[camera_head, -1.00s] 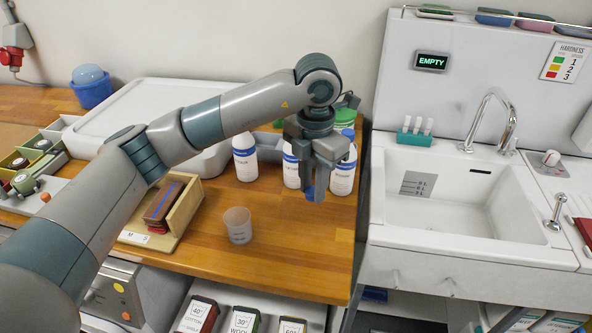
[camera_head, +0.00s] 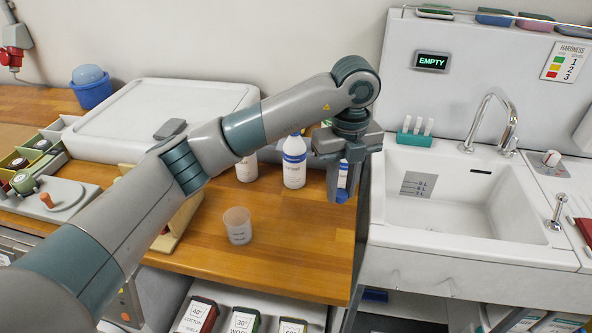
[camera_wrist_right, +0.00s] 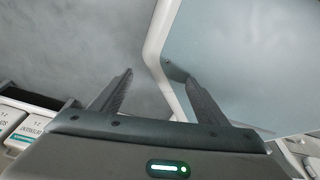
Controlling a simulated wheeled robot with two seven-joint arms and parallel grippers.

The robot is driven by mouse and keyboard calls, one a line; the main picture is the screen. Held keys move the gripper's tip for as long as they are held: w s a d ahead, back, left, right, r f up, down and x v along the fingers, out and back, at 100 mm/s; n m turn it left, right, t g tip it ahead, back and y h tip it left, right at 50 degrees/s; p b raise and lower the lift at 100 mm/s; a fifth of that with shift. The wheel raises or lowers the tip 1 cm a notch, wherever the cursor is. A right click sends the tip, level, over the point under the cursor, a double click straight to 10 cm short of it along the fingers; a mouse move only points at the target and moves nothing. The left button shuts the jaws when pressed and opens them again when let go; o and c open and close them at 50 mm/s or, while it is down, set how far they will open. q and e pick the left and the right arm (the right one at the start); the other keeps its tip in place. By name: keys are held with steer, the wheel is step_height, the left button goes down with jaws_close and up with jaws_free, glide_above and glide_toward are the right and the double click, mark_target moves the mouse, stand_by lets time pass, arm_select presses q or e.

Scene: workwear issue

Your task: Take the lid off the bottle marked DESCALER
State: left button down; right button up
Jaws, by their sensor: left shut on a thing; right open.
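White bottles with blue bands stand at the back of the wooden counter; the middle one (camera_head: 294,165) is in clear view. Another bottle (camera_head: 246,168) is partly behind my left arm. The rightmost bottle is mostly hidden behind my left gripper. The labels are too small to read, so I cannot tell which is marked DESCALER. My left gripper (camera_head: 341,190) points down near the counter's right end, shut on a small blue thing (camera_head: 342,196) that shows between its fingertips; it may be a lid. My right gripper (camera_wrist_right: 160,78) is open and empty in the right wrist view.
A clear cup (camera_head: 237,225) stands on the counter (camera_head: 290,230) in front of the bottles. A white sink (camera_head: 450,205) with a tap (camera_head: 497,115) is at the right. A wooden holder (camera_head: 178,225) is partly behind my left arm. The counter's front right is clear.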

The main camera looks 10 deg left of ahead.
stand_by(0.3)
arm_select(q)
steer(key=shift+w+a+f+p, duration=0.25)
steer(key=shift+w+a+p, duration=0.05)
steer(key=shift+w+a, duration=0.1)
steer(key=w+a+f+p, duration=0.2)
steer(key=w+a+f, duration=0.1)
steer(key=w+a+f+p, duration=0.2)
steer(key=w+a+f, duration=0.1)
steer(key=w+a, duration=0.1)
steer(key=shift+w+f, duration=0.1)
steer(key=shift+w, duration=0.1)
steer(key=shift+w+a+f, duration=0.1)
steer(key=shift+w+f, duration=0.05)
arm_select(e)
steer(key=s+d+r+g, duration=0.1)
steer(key=s+d+r, duration=0.1)
steer(key=s, duration=0.3)
steer(key=shift+s+r+g, duration=0.25)
steer(key=shift+r+g, duration=0.05)
steer(key=shift+r, duration=0.25)
